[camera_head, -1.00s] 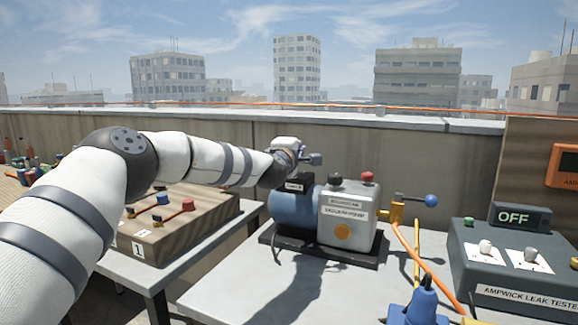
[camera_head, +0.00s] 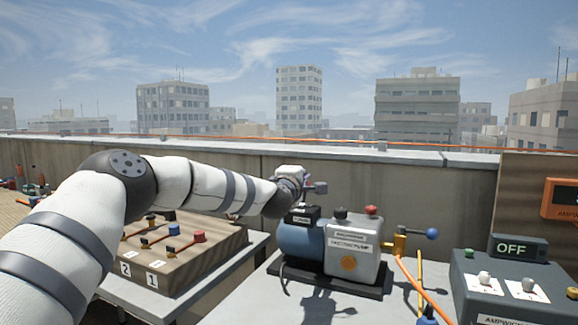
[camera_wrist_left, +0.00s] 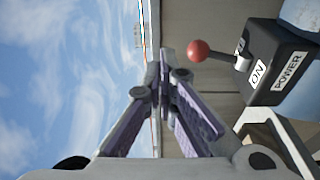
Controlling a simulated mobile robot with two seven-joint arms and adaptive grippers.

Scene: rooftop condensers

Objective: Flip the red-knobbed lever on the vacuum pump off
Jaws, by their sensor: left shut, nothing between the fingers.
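The vacuum pump (camera_head: 352,262) is a grey box with a blue cylinder, standing on a dark base. On its left end is a black switch box (camera_head: 300,216), marked ON and POWER in the left wrist view (camera_wrist_left: 281,66). Its lever sticks out with a red knob (camera_wrist_left: 199,50), toward the fingers. In the head view I cannot make out this knob near the gripper. My left gripper (camera_head: 316,187) is shut and empty, just above the switch box. In the wrist view its fingertips (camera_wrist_left: 164,76) are beside the knob, apparently apart from it. My right gripper is not in view.
A blue-knobbed valve handle (camera_head: 432,234) and an orange hose (camera_head: 425,285) are right of the pump. A leak tester (camera_head: 515,290) with a display (camera_head: 520,247) reading OFF stands farther right. A wooden lever panel (camera_head: 190,262) lies left. A parapet wall (camera_head: 420,185) runs behind.

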